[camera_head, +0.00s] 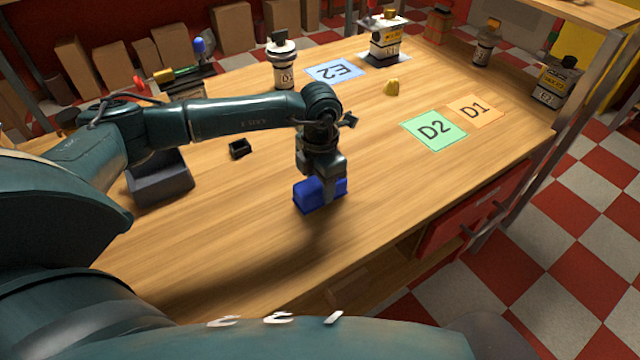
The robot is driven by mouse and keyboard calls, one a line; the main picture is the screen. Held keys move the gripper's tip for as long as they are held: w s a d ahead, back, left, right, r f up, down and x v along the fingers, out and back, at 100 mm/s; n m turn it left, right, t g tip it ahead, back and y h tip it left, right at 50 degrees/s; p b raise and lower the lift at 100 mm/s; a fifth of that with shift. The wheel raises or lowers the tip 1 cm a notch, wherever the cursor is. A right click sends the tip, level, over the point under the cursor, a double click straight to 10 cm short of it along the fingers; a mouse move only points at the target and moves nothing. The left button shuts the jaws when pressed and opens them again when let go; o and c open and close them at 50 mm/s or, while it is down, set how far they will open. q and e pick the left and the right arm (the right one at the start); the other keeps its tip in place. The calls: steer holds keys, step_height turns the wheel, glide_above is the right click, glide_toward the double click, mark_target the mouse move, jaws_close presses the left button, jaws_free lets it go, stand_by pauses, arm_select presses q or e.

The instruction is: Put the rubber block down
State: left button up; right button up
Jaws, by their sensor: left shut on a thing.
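The rubber block looks to be the blue block (311,197) near the front middle of the wooden table (400,190). My left gripper (326,192) points down over the block and is shut on it. The gripper's fingers hide part of the block's top and side. A dark shadow lies on the table below and in front of the block; I cannot tell for sure whether the block touches the table. My right gripper is not in view.
A green D2 card (433,131), an orange D1 card (475,111) and a blue E2 card (335,71) lie flat. The table's front right is clear.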

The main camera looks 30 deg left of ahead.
arm_select(q)
steer(key=shift+f, duration=0.45)
steer(key=shift+f, duration=0.2)
steer(key=o, duration=1.1)
steer(key=shift+c, duration=0.2)
steer(key=shift+r, duration=0.2)
step_height(320, 180, up, 12)
